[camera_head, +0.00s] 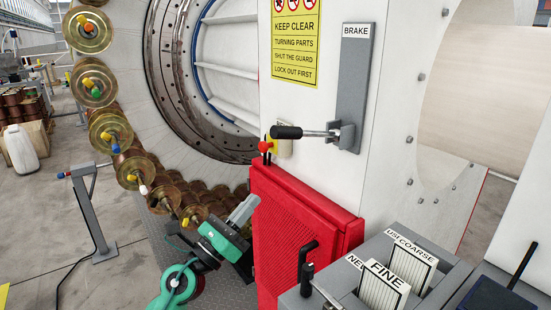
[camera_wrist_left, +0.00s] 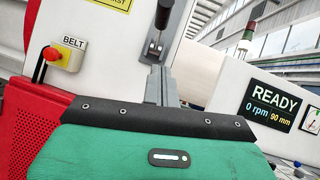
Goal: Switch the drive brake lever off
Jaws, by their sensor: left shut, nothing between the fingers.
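The brake lever (camera_head: 306,133) has a black knob and a metal shaft. It sticks out from a grey plate (camera_head: 353,90) labelled BRAKE on the white housing. In the head view its knob points left. In the left wrist view the black-handled lever (camera_wrist_left: 161,18) shows at the top centre, above the fingers. My left gripper (camera_head: 246,207) is below and left of the lever, beside the red guard, apart from the lever. Its grey fingers (camera_wrist_left: 161,86) are shut and empty. My right gripper is not in view.
A red guard box (camera_head: 300,215) stands under the lever. A red BELT button (camera_wrist_left: 63,55) on a yellow box is left of the lever. Trays with COARSE and FINE cards (camera_head: 384,285) stand at lower right. Spools ring the carousel at left. A screen (camera_wrist_left: 271,104) reads READY, 0 rpm.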

